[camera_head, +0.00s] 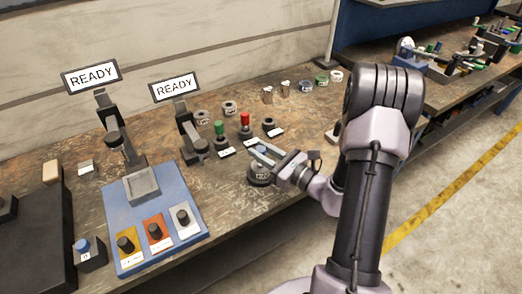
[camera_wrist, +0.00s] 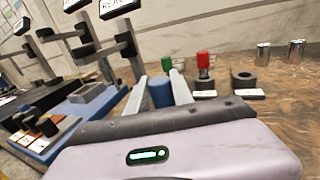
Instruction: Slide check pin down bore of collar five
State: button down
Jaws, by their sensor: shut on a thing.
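My gripper (camera_head: 260,149) is shut on a blue pin (camera_wrist: 161,92), whose blue top also shows in the head view (camera_head: 263,149). The fingers stand on both sides of it. Behind stand a collar with a green pin (camera_head: 219,129), a collar with a red pin (camera_head: 245,120) and an open dark collar (camera_head: 268,125). The open collar also shows right of the gripper in the wrist view (camera_wrist: 243,82). Numbers on the labels are unreadable. The pin's lower end is hidden.
A blue fixture (camera_head: 150,212) with coloured knob plates stands at left. Two READY signs (camera_head: 90,76) rise on posts behind. Grey rings (camera_head: 229,107) and small metal cylinders (camera_head: 267,95) lie toward the back. The bench's front edge is close to my arm.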

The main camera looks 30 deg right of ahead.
jog(key=shift+f+b, duration=0.6)
jog(key=shift+f, duration=0.2)
jog(key=c, duration=1)
grip_release()
jog(key=p+v, duration=0.4)
jog(key=v, duration=1.3)
jog(key=shift+s, duration=0.2)
